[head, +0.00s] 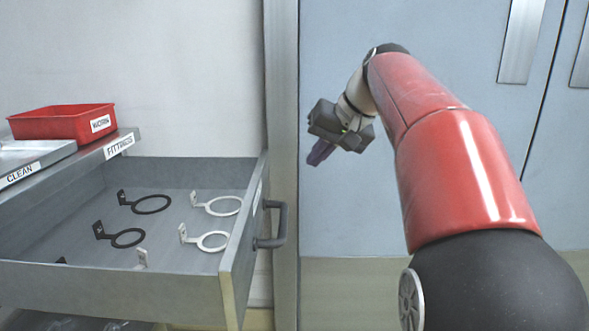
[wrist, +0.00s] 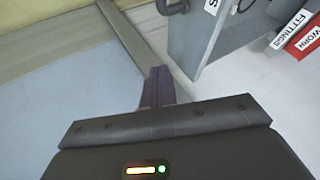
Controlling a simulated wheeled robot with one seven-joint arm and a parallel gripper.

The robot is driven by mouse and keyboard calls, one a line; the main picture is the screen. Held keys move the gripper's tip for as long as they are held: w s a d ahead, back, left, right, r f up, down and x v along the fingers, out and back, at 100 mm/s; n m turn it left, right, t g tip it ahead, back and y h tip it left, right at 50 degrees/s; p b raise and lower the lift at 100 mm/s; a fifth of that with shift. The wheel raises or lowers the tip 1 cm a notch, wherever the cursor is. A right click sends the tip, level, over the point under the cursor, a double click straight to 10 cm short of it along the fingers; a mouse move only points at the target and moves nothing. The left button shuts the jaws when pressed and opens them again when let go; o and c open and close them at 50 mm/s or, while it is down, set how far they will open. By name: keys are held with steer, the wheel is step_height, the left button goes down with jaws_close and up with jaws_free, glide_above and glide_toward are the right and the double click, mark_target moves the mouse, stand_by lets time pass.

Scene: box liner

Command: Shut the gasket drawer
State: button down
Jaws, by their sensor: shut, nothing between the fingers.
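The gasket drawer (head: 130,278) is grey and stands open at the left of the head view. Several ring-shaped gaskets, dark and pale, lie inside it. Its front panel (head: 243,235) carries a dark bar handle (head: 283,228) on the side facing the blue doors. My gripper (head: 318,155) is shut and empty, in the air up and right of the handle, apart from the drawer. In the wrist view, my shut fingers (wrist: 158,85) show at the middle, and part of the drawer front (wrist: 190,45) shows beyond them. The label on the front is too cut off to read.
A ledge labelled FITTINGS (head: 119,145) runs beside the drawer. On it are a red bin labelled WORN (head: 60,123) and a tray labelled CLEAN (head: 22,172). Blue doors (head: 335,75) with metal plates stand behind my arm. The space between handle and gripper looks clear.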

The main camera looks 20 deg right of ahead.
steer(key=b, duration=0.2)
glide_toward(267, 194)
step_height(267, 194, down, 3)
steer(key=d, duration=0.2)
steer(key=a, duration=0.1)
steer(key=w+a, duration=0.1)
steer(key=a, duration=0.1)
steer(key=shift+w+a+f, duration=0.25)
steer(key=shift+a, duration=0.1)
